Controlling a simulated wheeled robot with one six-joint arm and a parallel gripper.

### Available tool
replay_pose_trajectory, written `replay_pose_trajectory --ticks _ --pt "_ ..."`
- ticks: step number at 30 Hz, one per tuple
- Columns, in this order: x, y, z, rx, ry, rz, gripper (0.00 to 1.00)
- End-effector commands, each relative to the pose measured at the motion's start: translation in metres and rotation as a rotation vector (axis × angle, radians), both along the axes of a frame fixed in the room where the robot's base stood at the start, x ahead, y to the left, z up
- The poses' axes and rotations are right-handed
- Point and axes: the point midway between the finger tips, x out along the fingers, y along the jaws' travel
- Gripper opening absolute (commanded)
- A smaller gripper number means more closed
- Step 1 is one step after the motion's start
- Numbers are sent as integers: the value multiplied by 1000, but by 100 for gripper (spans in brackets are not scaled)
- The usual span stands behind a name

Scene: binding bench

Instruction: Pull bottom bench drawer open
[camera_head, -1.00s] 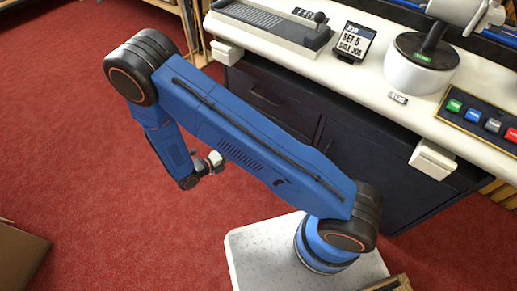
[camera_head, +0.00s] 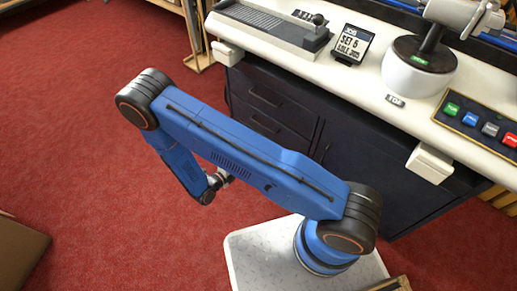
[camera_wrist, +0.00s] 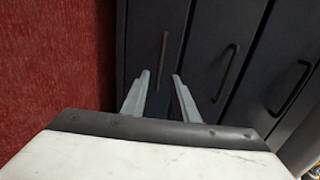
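The dark bench drawers stand stacked under the bench top. In the wrist view they appear turned sideways, and the bottom drawer (camera_wrist: 140,35) is the one beside the red carpet. Its thin upright-looking bar handle (camera_wrist: 163,50) lies just beyond my fingertips. In the head view my arm hides the bottom drawer, while two upper drawer handles (camera_head: 265,97) show. My gripper (camera_wrist: 161,76) is open, with its two grey fingers apart and nothing between them. Whether the fingertips touch the drawer front, I cannot tell. The drawer looks closed.
Two more handles, the middle (camera_wrist: 225,73) and upper (camera_wrist: 290,88), lie to the right in the wrist view. The white bench top (camera_head: 350,85) overhangs the drawers, with a small block (camera_head: 227,53) at its corner. Red carpet (camera_head: 90,200) is clear at left.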

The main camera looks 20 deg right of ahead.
Motion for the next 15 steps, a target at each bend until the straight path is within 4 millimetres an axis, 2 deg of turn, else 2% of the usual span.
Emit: replay_pose_trajectory --ticks 15 --pt "42 -65 -16 0 0 -3 27"
